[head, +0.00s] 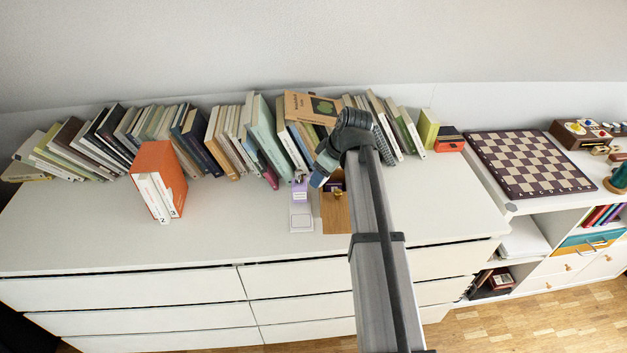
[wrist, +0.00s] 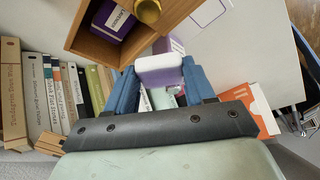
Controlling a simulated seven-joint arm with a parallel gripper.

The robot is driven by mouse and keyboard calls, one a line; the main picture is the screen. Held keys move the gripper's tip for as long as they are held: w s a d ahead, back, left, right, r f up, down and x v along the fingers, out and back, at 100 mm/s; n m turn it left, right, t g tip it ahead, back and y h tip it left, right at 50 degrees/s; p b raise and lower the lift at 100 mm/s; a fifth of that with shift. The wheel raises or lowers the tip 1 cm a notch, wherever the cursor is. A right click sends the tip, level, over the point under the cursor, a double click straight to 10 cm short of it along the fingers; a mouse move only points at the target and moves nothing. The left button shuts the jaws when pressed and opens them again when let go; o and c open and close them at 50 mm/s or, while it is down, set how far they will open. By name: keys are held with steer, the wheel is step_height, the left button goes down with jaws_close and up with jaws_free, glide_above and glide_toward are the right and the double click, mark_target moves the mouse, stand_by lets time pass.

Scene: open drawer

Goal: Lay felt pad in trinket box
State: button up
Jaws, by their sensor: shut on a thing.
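My gripper (wrist: 160,82), with blue fingers, is shut on a small white-and-lilac block (wrist: 160,70). I cannot tell from its look whether this is the felt pad. In the head view my gripper (head: 318,180) is low over the dresser top, and its own arm hides part of it. A wooden box (wrist: 92,46) is just beyond the fingers in the wrist view. It holds a purple labelled box (wrist: 112,20), with a gold knob (wrist: 147,10) at its side. The wooden box also shows in the head view (head: 336,218), right of a lilac-and-white item (head: 300,192).
A row of leaning books (head: 205,140) lines the wall behind. An orange holder with white books (head: 160,180) stands to the left. A chessboard (head: 528,162) lies on a lower unit to the right. The dresser top (head: 80,225) is clear at the front left.

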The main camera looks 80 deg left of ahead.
mark_target(341, 171)
steer(key=shift+w+a+r+n+g+h, duration=0.6)
steer(key=shift+w+a+n+h, duration=1.05)
steer(key=shift+w+n, duration=1.55)
steer(key=shift+n+y, duration=0.35)
steer(key=shift+n, duration=0.05)
steer(key=shift+w+f+x, duration=0.1)
steer(key=shift+w+x, duration=0.05)
steer(key=shift+x, duration=0.65)
steer(key=shift+w+f+x, duration=0.1)
steer(key=shift+w+x, duration=0.1)
steer(key=shift+x, duration=0.55)
steer(key=shift+w+x, duration=0.15)
steer(key=shift+x, duration=0.65)
steer(key=shift+a, duration=0.15)
steer(key=o, duration=1.1)
step_height(341, 171, up, 5)
